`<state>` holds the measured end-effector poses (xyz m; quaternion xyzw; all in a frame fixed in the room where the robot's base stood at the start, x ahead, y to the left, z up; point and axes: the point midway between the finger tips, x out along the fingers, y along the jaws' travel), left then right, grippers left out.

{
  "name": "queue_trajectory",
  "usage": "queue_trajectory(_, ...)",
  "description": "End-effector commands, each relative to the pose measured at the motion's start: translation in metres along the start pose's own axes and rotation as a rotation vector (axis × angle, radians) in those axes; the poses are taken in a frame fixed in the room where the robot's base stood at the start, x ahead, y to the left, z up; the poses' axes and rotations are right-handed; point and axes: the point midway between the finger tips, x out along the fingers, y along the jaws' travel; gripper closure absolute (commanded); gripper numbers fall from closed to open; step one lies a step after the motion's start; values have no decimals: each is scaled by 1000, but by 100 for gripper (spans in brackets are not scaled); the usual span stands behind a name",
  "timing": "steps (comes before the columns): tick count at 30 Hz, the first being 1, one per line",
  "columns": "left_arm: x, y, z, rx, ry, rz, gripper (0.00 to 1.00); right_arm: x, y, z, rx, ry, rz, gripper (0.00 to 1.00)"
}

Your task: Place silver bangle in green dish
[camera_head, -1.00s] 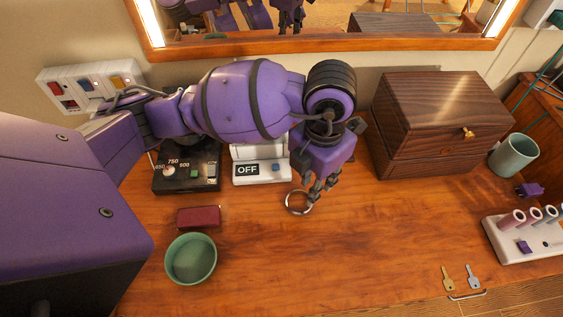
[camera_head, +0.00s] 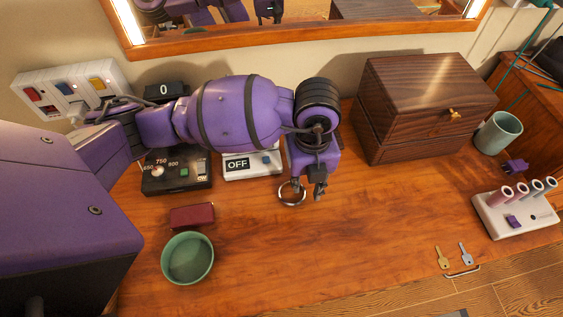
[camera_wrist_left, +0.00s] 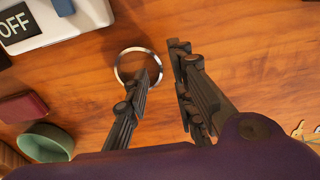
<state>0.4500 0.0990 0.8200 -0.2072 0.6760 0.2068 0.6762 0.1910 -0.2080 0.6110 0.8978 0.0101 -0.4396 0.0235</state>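The silver bangle (camera_head: 291,194) is a thin shiny ring on the wooden dresser top, in front of the white box marked OFF. My left gripper (camera_head: 309,190) is low over the wood at the bangle's right side. In the left wrist view its two fingers (camera_wrist_left: 165,68) are apart, with bare wood between them. The left finger overlaps the right rim of the bangle (camera_wrist_left: 120,72); whether they touch is unclear. The green dish (camera_head: 187,257) stands front left and looks empty; part of it shows in the left wrist view (camera_wrist_left: 45,142). My right gripper is out of view.
A dark red box (camera_head: 191,216) lies just behind the dish. A dark wooden chest (camera_head: 420,105), a pale green cup (camera_head: 498,132), a white holder with several rolls (camera_head: 515,212) and two keys (camera_head: 454,255) are to the right. The front middle of the dresser is clear.

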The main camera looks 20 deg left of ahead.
Motion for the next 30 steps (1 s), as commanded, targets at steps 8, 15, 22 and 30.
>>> queue_trajectory(8,27,-2,1,1,-3,-1,77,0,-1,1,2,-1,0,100)
queue_trajectory(15,26,-2,1,2,-3,-1,91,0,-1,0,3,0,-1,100)
queue_trajectory(22,26,-2,1,2,-2,-1,100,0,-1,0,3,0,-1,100)
queue_trajectory(30,24,-2,2,2,-3,-2,100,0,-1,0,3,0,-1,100)
